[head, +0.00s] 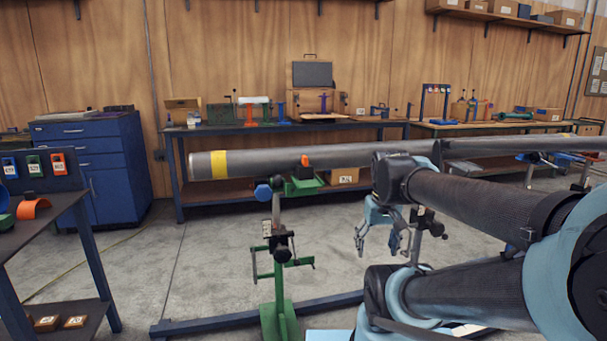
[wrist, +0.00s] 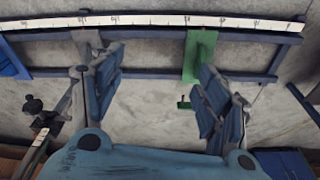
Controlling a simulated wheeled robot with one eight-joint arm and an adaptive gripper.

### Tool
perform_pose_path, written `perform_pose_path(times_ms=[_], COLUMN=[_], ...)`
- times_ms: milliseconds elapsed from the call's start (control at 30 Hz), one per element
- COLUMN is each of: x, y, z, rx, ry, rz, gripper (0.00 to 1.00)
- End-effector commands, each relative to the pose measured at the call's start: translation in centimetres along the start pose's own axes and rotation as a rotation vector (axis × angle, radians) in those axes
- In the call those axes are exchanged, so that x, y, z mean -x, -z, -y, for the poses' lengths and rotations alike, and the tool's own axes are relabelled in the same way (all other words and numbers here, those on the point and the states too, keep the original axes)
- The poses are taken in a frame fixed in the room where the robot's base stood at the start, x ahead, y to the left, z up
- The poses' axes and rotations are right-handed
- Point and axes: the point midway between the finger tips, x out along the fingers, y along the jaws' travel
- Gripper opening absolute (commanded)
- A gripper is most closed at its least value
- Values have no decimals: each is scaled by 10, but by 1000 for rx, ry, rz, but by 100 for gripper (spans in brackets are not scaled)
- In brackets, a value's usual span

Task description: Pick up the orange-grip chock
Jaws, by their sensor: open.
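In the head view a small orange piece (head: 305,160) shows against the near side of the long grey pipe (head: 260,160), just above the green head of a stand (head: 303,185). It may be the chock's orange grip; its body is not clearly visible. My gripper (head: 381,240) hangs below the pipe, to the right of that stand and lower than the orange piece. It also shows in the wrist view (wrist: 155,80), with its two fingers spread wide and nothing between them. No orange piece shows in the wrist view.
The green stand (head: 279,315) rises from a blue floor frame (head: 215,325). At left, a dark bench (head: 75,200) carries blue, green and orange labelled items and an orange curved piece (head: 33,208). A workbench (head: 230,130) stands behind the pipe. Open concrete floor lies left of the stand.

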Motion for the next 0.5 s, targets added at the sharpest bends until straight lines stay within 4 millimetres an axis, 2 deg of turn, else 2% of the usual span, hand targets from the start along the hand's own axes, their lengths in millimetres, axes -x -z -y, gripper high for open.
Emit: perform_pose_path(times_ms=[33,200,500], x=[17,68,143], y=[16,70,164], z=[4,18,57], rx=[11,46,105], ry=[3,12,22], rz=[7,32,78], gripper=[68,68,68])
